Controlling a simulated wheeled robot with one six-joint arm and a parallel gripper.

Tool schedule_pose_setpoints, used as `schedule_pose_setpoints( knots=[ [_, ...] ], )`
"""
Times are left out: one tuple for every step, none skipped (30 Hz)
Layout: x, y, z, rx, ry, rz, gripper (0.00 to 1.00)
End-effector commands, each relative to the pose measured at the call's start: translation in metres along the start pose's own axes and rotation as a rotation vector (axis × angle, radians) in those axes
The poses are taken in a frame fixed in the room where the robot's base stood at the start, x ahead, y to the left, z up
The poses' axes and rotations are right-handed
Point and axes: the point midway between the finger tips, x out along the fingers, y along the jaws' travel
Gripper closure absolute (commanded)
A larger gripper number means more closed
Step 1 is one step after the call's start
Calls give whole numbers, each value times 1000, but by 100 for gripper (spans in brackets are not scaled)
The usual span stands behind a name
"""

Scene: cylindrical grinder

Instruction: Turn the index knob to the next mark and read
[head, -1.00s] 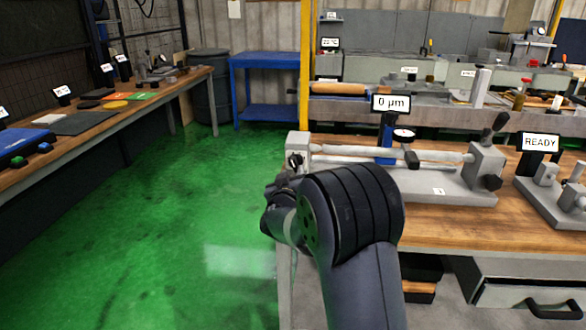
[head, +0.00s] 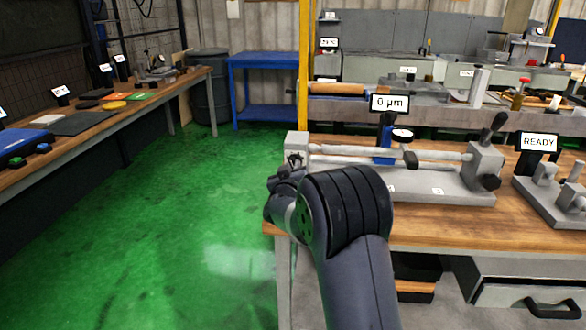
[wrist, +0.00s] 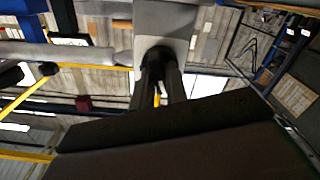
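A grey bench fixture (head: 450,188) stands on the wooden bench, with a long light bar (head: 340,150) between its two end blocks. A dark round knob (head: 294,159) is on the left end block (head: 298,141). In the wrist view the dark knob (wrist: 157,56) shows at the fingertips, under the grey block (wrist: 165,18). My gripper (wrist: 160,75) has its two dark fingers apart with a gap between them. I cannot tell whether they press on the knob. In the head view my arm hides most of the gripper. The display (head: 389,102) reads 0 µm.
A dial gauge (head: 402,134) stands behind the bar. A second fixture with a READY sign (head: 538,142) is at right. An open drawer (head: 530,293) juts out below the bench (head: 430,232). Green floor (head: 170,235) is clear at left, before a side table (head: 110,118).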

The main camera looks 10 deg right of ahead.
Motion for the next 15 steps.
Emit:
schedule_pose_setpoints(
  knots=[
    [0, 0, 0, 0, 0, 0, 92],
    [0, 0, 0, 0, 0, 0, 95],
    [0, 0, 0, 0, 0, 0, 98],
    [0, 0, 0, 0, 0, 0, 100],
    [0, 0, 0, 0, 0, 0, 100],
    [0, 0, 0, 0, 0, 0, 100],
    [0, 0, 0, 0, 0, 0, 100],
    [0, 0, 0, 0, 0, 0, 100],
    [0, 0, 0, 1, 0, 0, 100],
    [0, 0, 0, 2, 0, 0, 100],
    [0, 0, 0, 4, 0, 0, 100],
    [0, 0, 0, 9, 0, 0, 100],
    [0, 0, 0, 14, 0, 0, 100],
    [0, 0, 0, 20, 0, 0, 100],
    [0, 0, 0, 32, 0, 0, 100]
  ],
)
